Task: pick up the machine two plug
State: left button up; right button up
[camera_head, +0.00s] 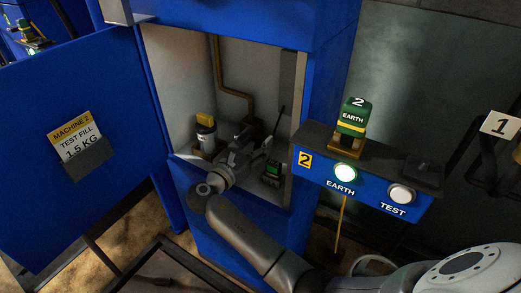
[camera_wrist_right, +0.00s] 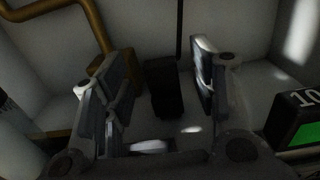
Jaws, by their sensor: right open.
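My right gripper (camera_head: 258,135) reaches into the open blue cabinet (camera_head: 165,75); my left gripper is not in view. In the right wrist view the right gripper (camera_wrist_right: 160,85) is open, one finger on each side. A dark block (camera_wrist_right: 163,88), which looks like the machine two plug, appears between the fingers, with no clear contact. A thin black cord (camera_wrist_right: 180,30) runs down toward it. In the head view my gripper and wrist hide the block, and only part of a dark cord (camera_head: 281,115) shows. The cabinet door (camera_head: 90,190) carries a "MACHINE 2" label.
A yellow-topped canister (camera_head: 206,130) stands left of the gripper, and a green-screen meter (camera_head: 272,172) stands right. A brown pipe (camera_head: 219,70) bends along the back wall. Outside, a green "2 EARTH" piece (camera_head: 353,115) sits above the panel (camera_head: 325,178) with a lit EARTH button.

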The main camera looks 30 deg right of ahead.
jog(key=shift+r, duration=0.1)
jog(key=c, duration=1.1)
